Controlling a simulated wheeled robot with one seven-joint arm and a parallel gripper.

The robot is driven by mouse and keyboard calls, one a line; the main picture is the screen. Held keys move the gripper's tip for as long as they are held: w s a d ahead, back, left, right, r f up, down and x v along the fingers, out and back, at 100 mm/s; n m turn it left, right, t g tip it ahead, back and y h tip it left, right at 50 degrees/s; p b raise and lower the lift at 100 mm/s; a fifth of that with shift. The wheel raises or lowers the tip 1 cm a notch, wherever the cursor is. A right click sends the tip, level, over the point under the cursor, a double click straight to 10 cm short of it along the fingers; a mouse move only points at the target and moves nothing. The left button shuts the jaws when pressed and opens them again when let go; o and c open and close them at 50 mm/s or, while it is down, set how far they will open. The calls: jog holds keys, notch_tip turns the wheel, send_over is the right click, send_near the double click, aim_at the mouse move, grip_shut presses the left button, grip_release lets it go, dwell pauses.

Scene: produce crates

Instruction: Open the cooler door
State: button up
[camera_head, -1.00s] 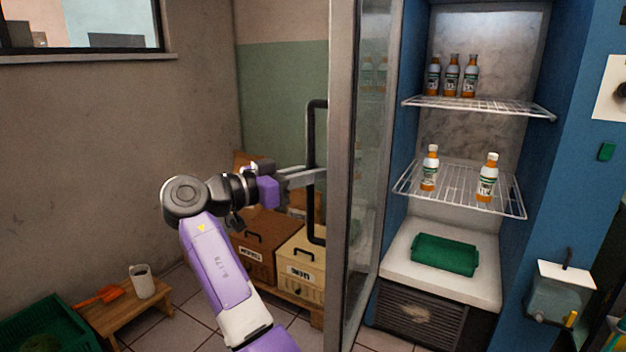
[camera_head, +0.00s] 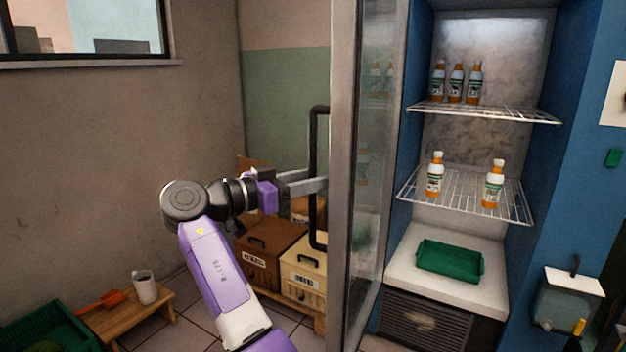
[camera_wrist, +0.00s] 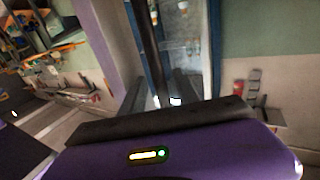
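The cooler door (camera_head: 342,150) stands wide open, swung out to the left of the cooler (camera_head: 565,150), with its glass seen at a steep angle. Its black vertical handle (camera_head: 313,145) is on the door's left side. My gripper (camera_head: 314,182) is at the middle of the handle, with its two fingers spread apart, one on the near side of the bar. In the wrist view the handle (camera_wrist: 147,45) runs down between the fingers of my gripper (camera_wrist: 162,98). Contact between fingers and bar cannot be made out.
Inside the cooler are wire shelves (camera_head: 470,195) with several bottles and a green tray (camera_head: 450,260). Wooden crates (camera_head: 270,250) stand behind my gripper. A small bench (camera_head: 130,318) with a mug (camera_head: 145,287) is at lower left, beside a green crate (camera_head: 48,328).

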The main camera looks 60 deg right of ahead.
jog(key=v, duration=0.7)
jog(key=shift+w+a, duration=0.1)
jog(key=shift+a, duration=0.05)
dwell(0.4)
